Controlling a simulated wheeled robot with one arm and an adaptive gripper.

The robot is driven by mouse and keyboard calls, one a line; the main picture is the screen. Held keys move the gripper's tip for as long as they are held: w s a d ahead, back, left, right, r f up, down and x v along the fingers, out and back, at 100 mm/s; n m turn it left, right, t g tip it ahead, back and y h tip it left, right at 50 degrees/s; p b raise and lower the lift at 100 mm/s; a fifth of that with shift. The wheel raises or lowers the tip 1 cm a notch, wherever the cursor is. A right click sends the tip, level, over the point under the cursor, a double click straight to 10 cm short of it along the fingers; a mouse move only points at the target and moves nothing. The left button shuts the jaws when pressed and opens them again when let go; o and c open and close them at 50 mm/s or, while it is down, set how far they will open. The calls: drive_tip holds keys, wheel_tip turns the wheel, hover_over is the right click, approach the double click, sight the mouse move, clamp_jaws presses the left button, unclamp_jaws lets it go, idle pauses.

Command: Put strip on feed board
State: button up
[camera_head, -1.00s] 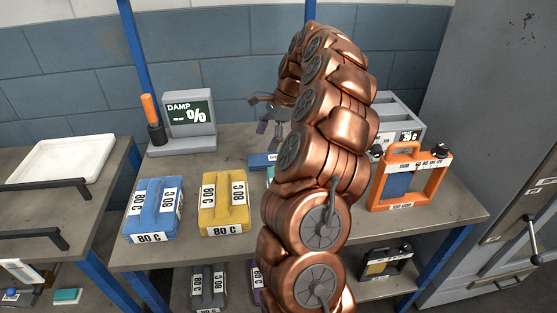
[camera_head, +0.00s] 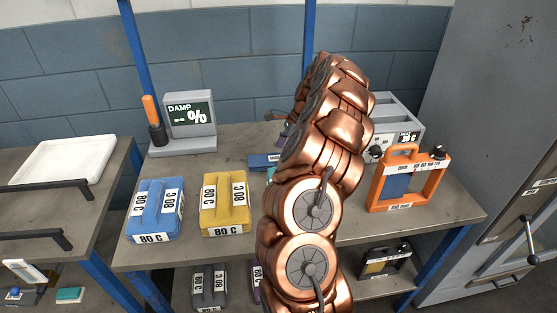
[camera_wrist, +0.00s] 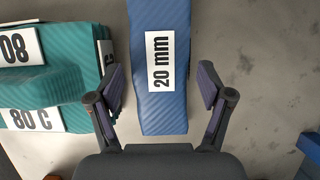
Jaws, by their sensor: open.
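A blue piece with a white "20 mm" label (camera_wrist: 155,105) lies on the grey table top in the wrist view. It is the only strip-like thing I make out. My gripper (camera_wrist: 160,88) is open, with one finger to each side of its near part and no contact to be seen. In the head view the blue piece (camera_head: 258,161) shows in part left of my arm, and my gripper is mostly hidden behind the arm. I cannot tell which thing is the feed board.
A teal "80 C" block (camera_wrist: 50,85) lies close left of the blue piece. Blue (camera_head: 153,211) and yellow (camera_head: 224,205) blocks stand at the table's front left. A damp meter (camera_head: 189,118) stands behind them, an orange frame (camera_head: 411,178) at the right.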

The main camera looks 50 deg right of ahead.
drive_tip(key=shift+x, duration=1.2)
drive_tip(key=c, duration=1.2)
